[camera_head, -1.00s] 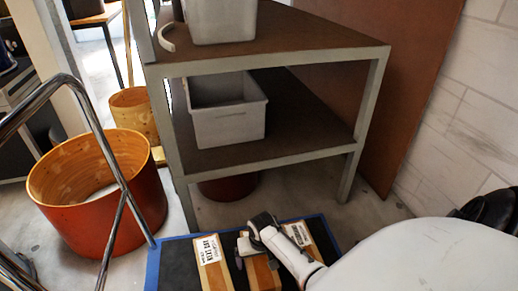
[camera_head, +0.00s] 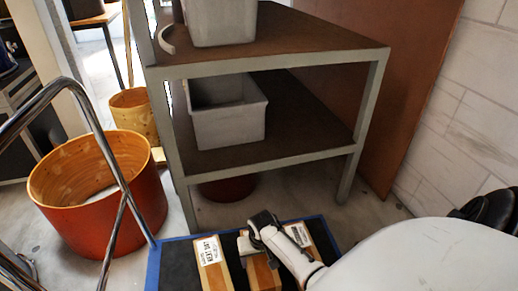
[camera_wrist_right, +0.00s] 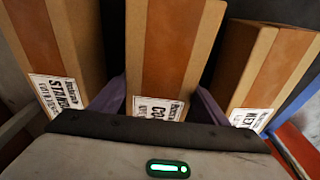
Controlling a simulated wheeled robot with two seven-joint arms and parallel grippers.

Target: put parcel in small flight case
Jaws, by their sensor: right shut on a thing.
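Three brown cardboard parcels with an orange-brown tape band and white labels lie side by side on a dark, blue-edged platform (camera_head: 176,262). My right gripper (camera_head: 257,247) is shut on the middle parcel (camera_head: 263,275). In the right wrist view the middle parcel (camera_wrist_right: 172,60) stands between my two purplish fingers. The left parcel (camera_head: 211,262) shows a label that seems to read "NEXT DAY"; in the right wrist view it is at the right (camera_wrist_right: 262,70). The right parcel (camera_head: 302,240) is partly behind my right arm. No flight case can be made out. My left gripper is out of view.
A grey metal shelf unit (camera_head: 270,168) with brown boards stands behind the platform. It holds grey bins (camera_head: 230,122), with free board right of the lower one. An orange drum shell (camera_head: 105,200) and chrome tubing (camera_head: 85,108) are at the left. A white wall is at the right.

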